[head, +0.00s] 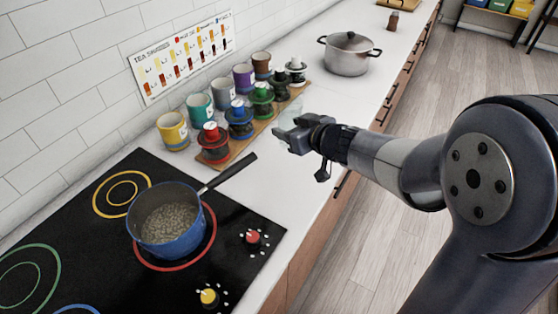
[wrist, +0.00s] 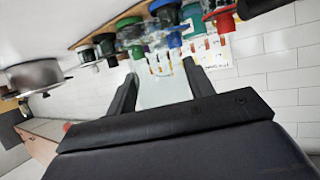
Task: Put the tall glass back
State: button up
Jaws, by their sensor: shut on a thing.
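The tall glass (wrist: 163,91) is clear and faintly tinted, and shows between my two fingers in the wrist view. In the head view it is a faint see-through shape (head: 292,112) at my fingertips, hard to make out against the white counter. My gripper (head: 288,133) is shut on it, at the counter's right part, to the right of the wooden board with the jars. In the wrist view my gripper (wrist: 160,76) has one finger on each side of the glass. I cannot tell whether the glass touches the counter.
A wooden board (head: 238,150) holds several dark jars with coloured lids; coloured mugs stand behind it by the wall. A blue pot (head: 172,222) sits on the black hob (head: 100,265). A steel pot (head: 348,57) stands farther back. White counter (head: 345,100) between is clear.

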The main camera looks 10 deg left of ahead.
jog(key=shift+a+f+b, duration=0.2)
jog(key=shift+f+b, duration=0.1)
notch_tip(320, 180, down, 9)
jog(key=b, duration=0.3)
jog(key=shift+b, duration=0.4)
jog(key=shift+f, duration=0.2)
jog(key=o, duration=1.1)
jog(key=shift+r, duration=0.25)
jog(key=p+v, duration=0.2)
jog(key=v, duration=1)
